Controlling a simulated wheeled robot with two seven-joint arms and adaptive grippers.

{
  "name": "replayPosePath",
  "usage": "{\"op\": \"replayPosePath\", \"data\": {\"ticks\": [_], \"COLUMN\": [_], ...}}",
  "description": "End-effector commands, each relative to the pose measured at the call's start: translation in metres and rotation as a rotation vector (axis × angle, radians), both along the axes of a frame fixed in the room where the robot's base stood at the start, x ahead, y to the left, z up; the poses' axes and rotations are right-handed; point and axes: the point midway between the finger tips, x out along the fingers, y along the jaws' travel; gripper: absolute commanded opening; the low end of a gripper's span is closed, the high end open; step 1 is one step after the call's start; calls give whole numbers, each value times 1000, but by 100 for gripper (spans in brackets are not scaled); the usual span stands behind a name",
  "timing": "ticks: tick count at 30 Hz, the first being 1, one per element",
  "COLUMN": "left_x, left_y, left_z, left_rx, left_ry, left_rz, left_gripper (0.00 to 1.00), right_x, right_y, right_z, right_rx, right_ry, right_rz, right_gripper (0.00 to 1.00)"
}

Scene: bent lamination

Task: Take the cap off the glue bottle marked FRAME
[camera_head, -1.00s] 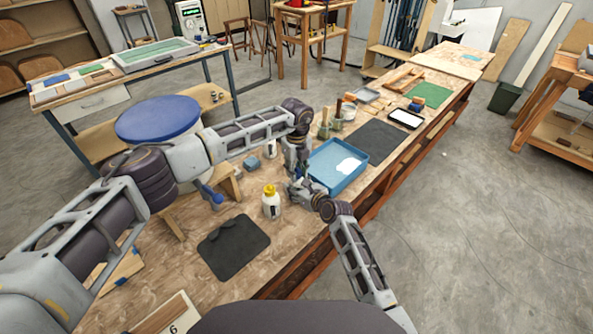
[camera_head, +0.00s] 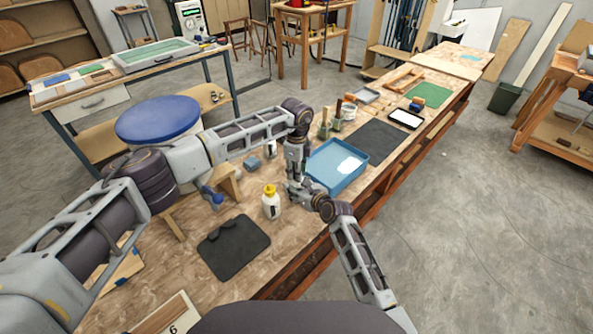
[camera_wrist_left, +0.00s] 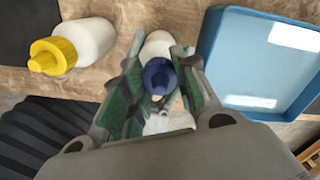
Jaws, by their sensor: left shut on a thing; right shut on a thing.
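A white bottle (camera_wrist_left: 157,46) with a dark blue cap (camera_wrist_left: 159,76) is between the green-lined fingers of my left gripper (camera_wrist_left: 165,88) in the left wrist view. My left gripper (camera_head: 296,184) is shut on the cap. My right gripper (camera_head: 311,196) is close beside it in the head view, shut on the bottle, though the arms mostly hide this grip. A second white bottle with a yellow cap (camera_head: 270,203) stands upright and free on the bench; it also shows in the left wrist view (camera_wrist_left: 70,47). I cannot read FRAME on either bottle.
A blue tray (camera_head: 345,184) with a white patch lies right of the grippers. A dark mat (camera_head: 234,247) lies in front on the wooden bench. Another small white bottle (camera_head: 271,149), a blue block (camera_head: 253,163) and brushes stand behind.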

Motion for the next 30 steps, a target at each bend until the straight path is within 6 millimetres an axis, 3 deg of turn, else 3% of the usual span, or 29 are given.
{"op": "replayPosePath", "data": {"ticks": [4,5,9,20,30], "left_x": [1,1,1,0,0], "left_y": [1,1,0,0,0], "left_z": [1,1,0,1,27], "left_rx": [-1,-1,0,0,-1], "left_ry": [-4,-4,-2,-1,-2], "left_rz": [0,0,-1,-2,-3], "left_gripper": [0,33,50,50,50], "right_x": [-1,-1,-1,-1,0], "right_y": [1,1,1,0,0], "right_z": [-1,-1,-1,-1,-1], "right_rx": [0,0,0,0,-1], "right_ry": [2,2,2,2,2], "right_rz": [2,2,2,1,1], "right_gripper": [0,0,0,0,0]}}
